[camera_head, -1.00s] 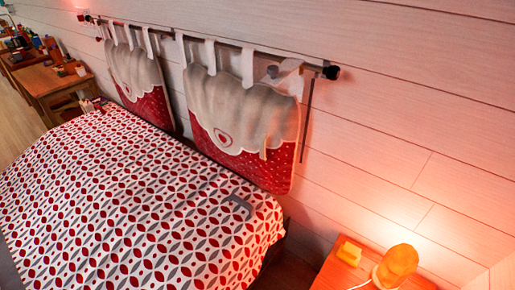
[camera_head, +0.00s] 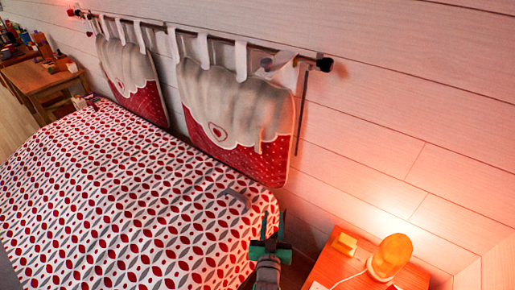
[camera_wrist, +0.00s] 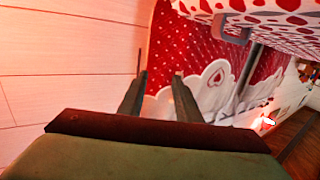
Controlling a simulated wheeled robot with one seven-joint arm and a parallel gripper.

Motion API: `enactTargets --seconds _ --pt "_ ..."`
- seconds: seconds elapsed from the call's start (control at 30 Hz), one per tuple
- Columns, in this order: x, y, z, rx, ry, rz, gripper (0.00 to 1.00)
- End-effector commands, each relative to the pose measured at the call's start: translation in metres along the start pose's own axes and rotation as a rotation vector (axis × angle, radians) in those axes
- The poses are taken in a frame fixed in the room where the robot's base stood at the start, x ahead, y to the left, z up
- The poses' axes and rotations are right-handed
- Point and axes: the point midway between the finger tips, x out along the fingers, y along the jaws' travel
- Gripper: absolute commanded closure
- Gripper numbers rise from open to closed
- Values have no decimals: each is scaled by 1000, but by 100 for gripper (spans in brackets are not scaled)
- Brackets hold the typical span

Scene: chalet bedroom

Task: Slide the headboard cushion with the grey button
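Two headboard cushions hang by white tabs from a rod on the wall, each pale grey-white above and red with white dots below. The nearer cushion (camera_head: 235,100) has a round heart badge, and a small greyish round spot shows near its top right corner. The farther cushion (camera_head: 130,70) hangs to the left. I cannot tell which one carries the grey button. My gripper (camera_head: 274,217) is open and empty at the bed's right edge, lower than the nearer cushion and apart from it. The wrist view shows the open fingers (camera_wrist: 158,80) with the red cushion (camera_wrist: 195,50) beyond.
The bed with its patterned cover (camera_head: 130,200) fills the left, with a small grey object (camera_head: 237,196) on it. A nightstand (camera_head: 335,268) with a glowing lamp (camera_head: 391,255) and yellow block (camera_head: 345,243) stands at the lower right. A thin dark rod hangs right of the nearer cushion.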

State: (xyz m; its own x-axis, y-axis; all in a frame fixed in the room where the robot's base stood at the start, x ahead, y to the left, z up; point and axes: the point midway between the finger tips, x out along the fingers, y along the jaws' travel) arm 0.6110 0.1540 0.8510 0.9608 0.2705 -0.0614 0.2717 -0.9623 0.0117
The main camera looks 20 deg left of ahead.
Motion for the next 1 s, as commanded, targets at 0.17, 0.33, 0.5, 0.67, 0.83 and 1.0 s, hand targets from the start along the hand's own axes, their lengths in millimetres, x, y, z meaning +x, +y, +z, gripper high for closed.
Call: enactTargets --seconds 0.17,0.33,0.5,0.67,0.83,1.0 --pt "64 -28 -46 3 33 -40 69" --pt "110 -54 -88 7 52 -71 69" --pt "134 -69 -114 10 60 -88 69" --pt "143 -73 -121 11 62 -91 69" --pt "161 -74 -123 12 62 -90 69" --pt "190 -76 -124 12 62 -90 69"
